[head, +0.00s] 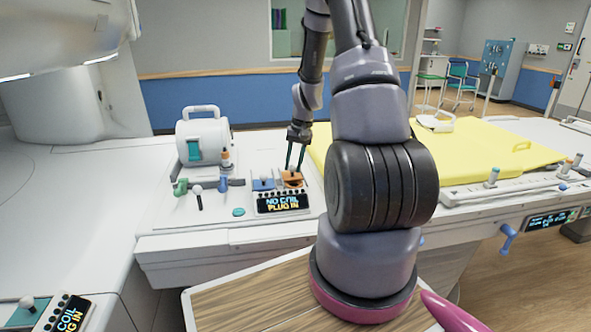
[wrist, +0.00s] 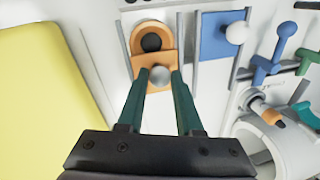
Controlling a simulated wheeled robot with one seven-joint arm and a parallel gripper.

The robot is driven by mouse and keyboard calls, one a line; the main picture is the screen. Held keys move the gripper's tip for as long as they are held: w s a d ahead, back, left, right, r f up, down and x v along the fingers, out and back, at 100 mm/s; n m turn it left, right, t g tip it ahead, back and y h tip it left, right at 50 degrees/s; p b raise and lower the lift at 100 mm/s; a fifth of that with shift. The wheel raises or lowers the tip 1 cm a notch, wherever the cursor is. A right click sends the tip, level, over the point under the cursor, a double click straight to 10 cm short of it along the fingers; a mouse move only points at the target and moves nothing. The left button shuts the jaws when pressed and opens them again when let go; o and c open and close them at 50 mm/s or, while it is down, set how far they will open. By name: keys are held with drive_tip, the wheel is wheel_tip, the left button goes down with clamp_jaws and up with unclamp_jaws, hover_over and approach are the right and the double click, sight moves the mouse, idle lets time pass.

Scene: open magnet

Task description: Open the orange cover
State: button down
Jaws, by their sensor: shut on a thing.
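The orange cover (wrist: 150,62) lies on the white panel in the wrist view, with a round dark opening at its far end and a pale grey round knob (wrist: 159,76) at its near end. It also shows in the head view (head: 292,181), just behind the small display. My gripper (wrist: 159,80) has its two green fingers on either side of the knob and is shut on it. In the head view my gripper (head: 295,170) points down at the cover. The fingertips hide part of the cover there.
A blue cover (wrist: 218,38) with a white knob sits beside the orange one. A display (head: 283,203) reads "NO COIL PLUG IN". Levers (wrist: 282,45) and a white round device (head: 203,142) stand nearby. A yellow mat (wrist: 38,90) lies on the other side.

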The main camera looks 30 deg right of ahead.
drive_tip(key=shift+w+d, duration=0.2)
drive_tip(key=shift+w, duration=0.45)
drive_tip(key=shift+w+d, duration=0.15)
drive_tip(key=shift+w, duration=0.45)
drive_tip(key=c, duration=0.6)
unclamp_jaws()
drive_tip(key=shift+r, duration=0.15)
drive_tip(key=r, duration=0.3)
drive_tip(key=d+r, duration=0.1)
drive_tip(key=r, duration=0.3)
drive_tip(key=s+d+r, duration=0.1)
drive_tip(key=r, duration=0.2)
drive_tip(key=shift+r, duration=0.15)
drive_tip(key=shift+a, duration=0.1)
